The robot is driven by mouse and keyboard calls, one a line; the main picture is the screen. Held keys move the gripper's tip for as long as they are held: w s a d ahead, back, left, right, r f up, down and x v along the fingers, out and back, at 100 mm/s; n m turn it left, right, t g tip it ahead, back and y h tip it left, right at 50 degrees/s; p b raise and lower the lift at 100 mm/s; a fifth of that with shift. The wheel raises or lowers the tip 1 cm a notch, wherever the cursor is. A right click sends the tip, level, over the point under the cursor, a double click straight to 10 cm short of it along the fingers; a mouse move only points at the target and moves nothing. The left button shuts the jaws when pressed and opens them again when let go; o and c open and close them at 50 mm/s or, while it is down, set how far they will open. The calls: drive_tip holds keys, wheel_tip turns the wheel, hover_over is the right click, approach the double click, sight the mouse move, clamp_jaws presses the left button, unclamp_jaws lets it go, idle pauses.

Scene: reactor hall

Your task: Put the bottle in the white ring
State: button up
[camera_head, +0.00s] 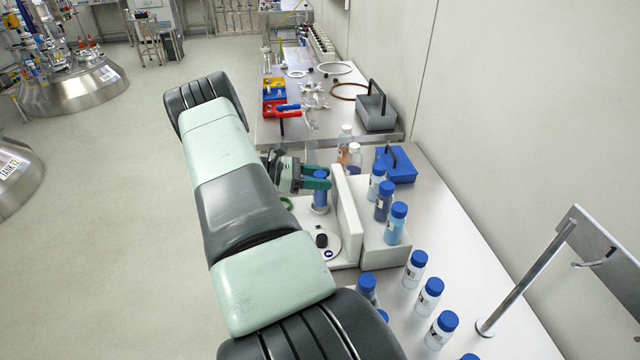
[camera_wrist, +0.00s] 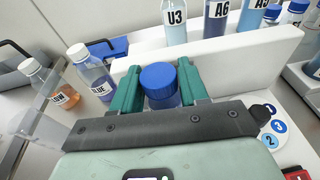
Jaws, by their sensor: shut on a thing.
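A bottle with a blue cap (camera_head: 320,175) is between the green fingers of my gripper (camera_head: 316,181), beside a white upright panel. In the wrist view the blue cap (camera_wrist: 159,78) sits between the two fingers of my gripper (camera_wrist: 161,85), which are closed on the bottle. The bottle looks upright; its lower part is hidden in the wrist view, and I cannot tell whether its base touches anything. A round white plate (camera_head: 333,238) with dark and coloured spots lies just in front of it. I cannot clearly make out which part is the white ring.
Labelled bottles with blue caps (camera_head: 385,202) stand on a white raised block (camera_head: 384,248) right of the panel (camera_head: 348,215). More bottles (camera_head: 430,296) stand nearer. A blue carrier (camera_head: 398,168) and two white-capped bottles (camera_head: 355,158) are behind. A metal stand (camera_head: 525,280) is at right.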

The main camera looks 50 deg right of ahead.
drive_tip(key=shift+f, duration=0.9)
drive_tip(key=shift+f, duration=0.1)
drive_tip(key=o, duration=1.1)
drive_tip(key=v, duration=1.2)
